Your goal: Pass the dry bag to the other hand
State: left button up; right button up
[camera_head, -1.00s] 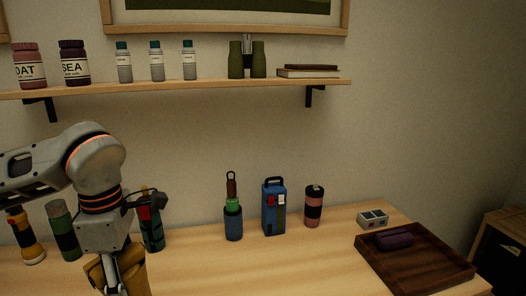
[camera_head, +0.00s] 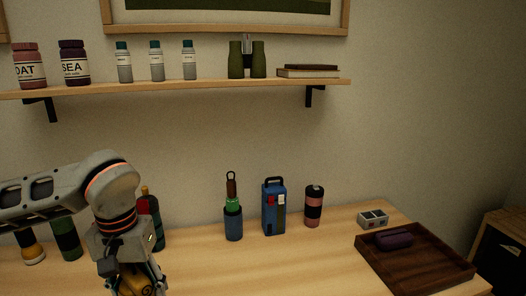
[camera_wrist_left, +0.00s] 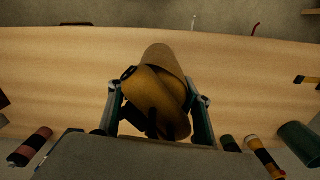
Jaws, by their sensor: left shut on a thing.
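The dry bag is a mustard-yellow rolled bag (camera_head: 140,282), low in the head view at the bottom edge, its lower part cut off. In the left wrist view the dry bag (camera_wrist_left: 165,95) fills the space between the fingers. My left gripper (camera_head: 136,288) is shut on it, with one finger on each side, as the left wrist view also shows for the gripper (camera_wrist_left: 158,105). My right gripper is in neither view.
On the table behind stand a blue cooler box (camera_head: 273,208), a blue-sleeved bottle (camera_head: 233,222) and a pink-black canister (camera_head: 314,207). A brown tray (camera_head: 420,268) with a purple roll (camera_head: 394,239) is at right. The table's middle front is clear.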

pick_arm(q)
jog(key=shift+m, duration=0.4)
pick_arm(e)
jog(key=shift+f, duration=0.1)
pick_arm(q)
jog(key=shift+d, duration=0.1)
